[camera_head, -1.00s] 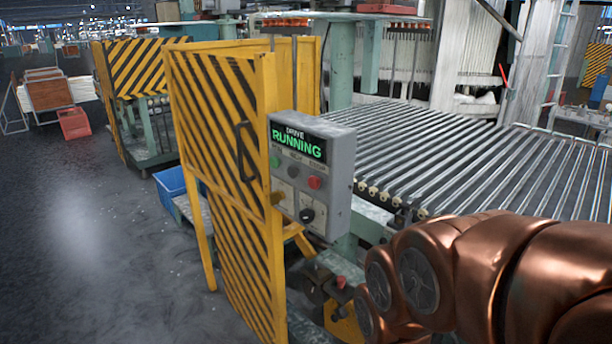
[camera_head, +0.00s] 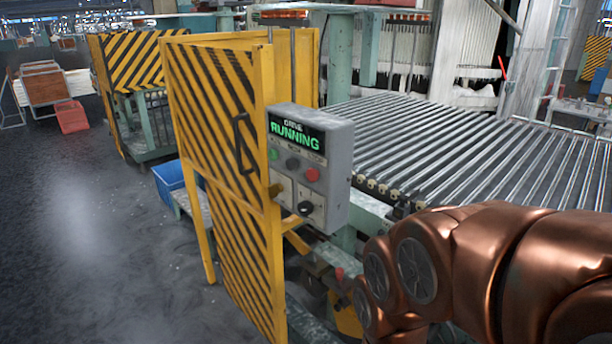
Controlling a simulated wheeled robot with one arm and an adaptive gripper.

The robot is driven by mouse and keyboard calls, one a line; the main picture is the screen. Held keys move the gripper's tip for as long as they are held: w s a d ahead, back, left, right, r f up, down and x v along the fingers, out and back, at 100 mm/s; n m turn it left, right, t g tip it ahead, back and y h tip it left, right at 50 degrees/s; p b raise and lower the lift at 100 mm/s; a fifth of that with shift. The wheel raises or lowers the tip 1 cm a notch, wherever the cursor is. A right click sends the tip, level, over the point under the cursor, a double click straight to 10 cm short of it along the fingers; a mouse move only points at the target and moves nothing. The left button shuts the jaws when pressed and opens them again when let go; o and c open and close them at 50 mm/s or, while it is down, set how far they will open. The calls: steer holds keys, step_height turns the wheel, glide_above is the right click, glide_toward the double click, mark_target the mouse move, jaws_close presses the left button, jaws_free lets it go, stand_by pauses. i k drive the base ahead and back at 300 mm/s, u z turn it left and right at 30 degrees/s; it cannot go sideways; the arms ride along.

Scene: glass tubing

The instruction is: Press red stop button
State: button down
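The red stop button (camera_head: 312,174) is on the right of the button row on a grey control box (camera_head: 338,190). A green button (camera_head: 273,154) and a dark knob (camera_head: 292,163) sit to its left. My copper-coloured arm enters from the lower right, below and to the right of the box. My gripper is not in view, and nothing touches the red button.
A yellow-and-black striped guard door (camera_head: 222,130) stands left of the box. A roller conveyor (camera_head: 470,150) with glass tubes runs behind it to the right. Another red button or knob (camera_head: 339,273) is low beneath the box. A blue crate (camera_head: 172,182) sits behind the door.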

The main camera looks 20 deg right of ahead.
mark_target(312, 175)
steer(key=u, duration=2.75)
steer(key=i, duration=1.85)
steer(key=z, duration=3)
